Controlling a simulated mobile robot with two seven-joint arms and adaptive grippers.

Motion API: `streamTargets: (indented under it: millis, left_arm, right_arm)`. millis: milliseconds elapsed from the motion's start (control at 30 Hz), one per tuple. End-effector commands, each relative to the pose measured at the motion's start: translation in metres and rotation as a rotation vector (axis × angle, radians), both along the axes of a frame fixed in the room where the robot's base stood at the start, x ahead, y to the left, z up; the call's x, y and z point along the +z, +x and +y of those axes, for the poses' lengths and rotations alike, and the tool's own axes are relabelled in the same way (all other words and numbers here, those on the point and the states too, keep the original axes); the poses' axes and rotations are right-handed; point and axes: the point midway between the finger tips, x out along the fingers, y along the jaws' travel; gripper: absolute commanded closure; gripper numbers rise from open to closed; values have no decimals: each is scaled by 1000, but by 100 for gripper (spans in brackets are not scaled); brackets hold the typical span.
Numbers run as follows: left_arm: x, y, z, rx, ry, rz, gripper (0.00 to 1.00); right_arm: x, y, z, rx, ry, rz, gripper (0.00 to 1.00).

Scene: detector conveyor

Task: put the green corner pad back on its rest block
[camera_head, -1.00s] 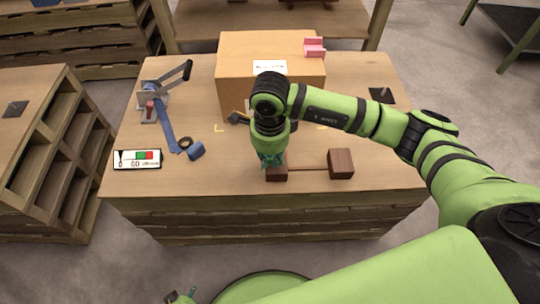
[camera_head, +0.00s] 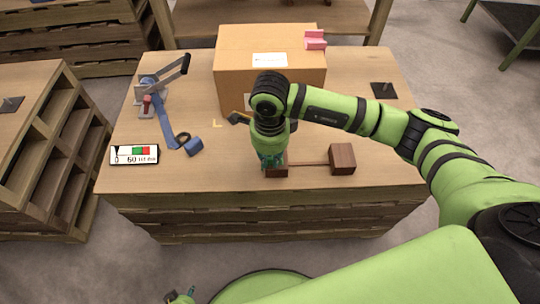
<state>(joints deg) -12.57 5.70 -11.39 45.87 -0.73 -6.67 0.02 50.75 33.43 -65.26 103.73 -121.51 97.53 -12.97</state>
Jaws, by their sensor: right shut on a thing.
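My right gripper (camera_head: 270,160) points down at the left wooden block (camera_head: 276,172) near the table's front edge. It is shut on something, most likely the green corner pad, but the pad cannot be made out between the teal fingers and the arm. Whether the held thing touches the block cannot be told. A thin bar joins this block to a second wooden block (camera_head: 342,159) on the right, whose top is bare. A small part of my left gripper (camera_head: 182,297) shows at the bottom edge, and its fingers cannot be read.
A large cardboard box (camera_head: 235,70) stands behind the gripper, with a pink corner pad (camera_head: 315,40) on its top right edge. A blue strap with a ratchet tensioner (camera_head: 160,90) lies at left, near a small display (camera_head: 134,154). The table's right side is mostly clear.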

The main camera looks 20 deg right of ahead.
Motion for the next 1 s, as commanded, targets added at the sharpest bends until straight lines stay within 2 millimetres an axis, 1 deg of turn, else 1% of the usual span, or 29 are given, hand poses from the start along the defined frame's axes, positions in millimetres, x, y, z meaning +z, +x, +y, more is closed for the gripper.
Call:
streamTargets:
  millis: [33,467,500,567,867,1000]
  left_arm:
    - [-4,-3,-2,0,-3,7,55]
    - [-15,-5,-2,0,-2,11,55]
    - [-15,-5,-2,-1,-1,12,55]
    - [-14,-6,-2,-1,-1,13,55]
    - [-14,-7,-1,-1,0,16,55]
    - [-15,-8,0,-1,2,17,55]
  right_arm:
    - [-3,0,0,-1,0,-1,100]
    - [-14,0,0,0,0,-1,100]
    - [-14,0,0,-1,0,-1,80]
    - [-13,0,0,-1,0,-1,56]
    - [-13,0,0,0,0,0,56]
    - [-7,1,0,-1,-1,-2,56]
